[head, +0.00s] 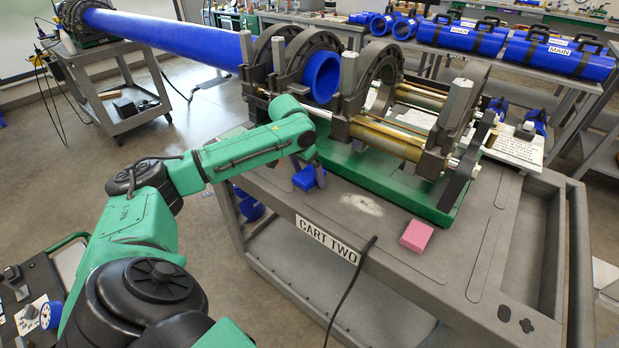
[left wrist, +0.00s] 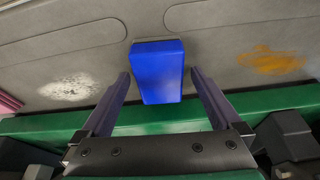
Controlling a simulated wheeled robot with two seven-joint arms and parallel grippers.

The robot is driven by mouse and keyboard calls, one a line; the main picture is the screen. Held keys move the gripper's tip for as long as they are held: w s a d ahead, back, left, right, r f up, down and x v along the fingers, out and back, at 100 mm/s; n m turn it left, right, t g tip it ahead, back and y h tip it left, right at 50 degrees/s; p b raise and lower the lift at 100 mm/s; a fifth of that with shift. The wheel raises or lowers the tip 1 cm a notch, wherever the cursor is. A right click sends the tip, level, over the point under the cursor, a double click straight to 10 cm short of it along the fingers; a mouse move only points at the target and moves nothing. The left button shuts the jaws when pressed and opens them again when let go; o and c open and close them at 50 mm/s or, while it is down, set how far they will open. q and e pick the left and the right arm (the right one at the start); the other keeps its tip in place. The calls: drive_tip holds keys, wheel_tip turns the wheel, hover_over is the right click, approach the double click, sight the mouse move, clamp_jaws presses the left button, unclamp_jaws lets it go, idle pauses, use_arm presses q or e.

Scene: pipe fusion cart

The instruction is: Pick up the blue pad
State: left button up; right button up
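The blue pad (head: 306,180) sits on the grey top of the cart, near its front edge and left of the green machine base. My left gripper (head: 310,163) is right at the pad and partly covers it in the head view. In the left wrist view, the blue pad (left wrist: 158,72) lies between the two fingertips of my left gripper (left wrist: 160,78). The fingers are apart, with a gap showing on each side of the pad. My right gripper is in neither view.
A pink pad (head: 416,236) lies on the cart top (head: 350,225) to the right. The green machine base (head: 385,180) with its clamp rings stands just behind. A long blue pipe (head: 175,35) runs into the rings from the left. A black cable (head: 350,280) hangs over the front edge.

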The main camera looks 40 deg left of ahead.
sight(308, 174)
use_arm(q)
drive_tip(key=c, duration=1.2)
wheel_tip(308, 174, up, 10)
drive_tip(key=shift+r, duration=0.1)
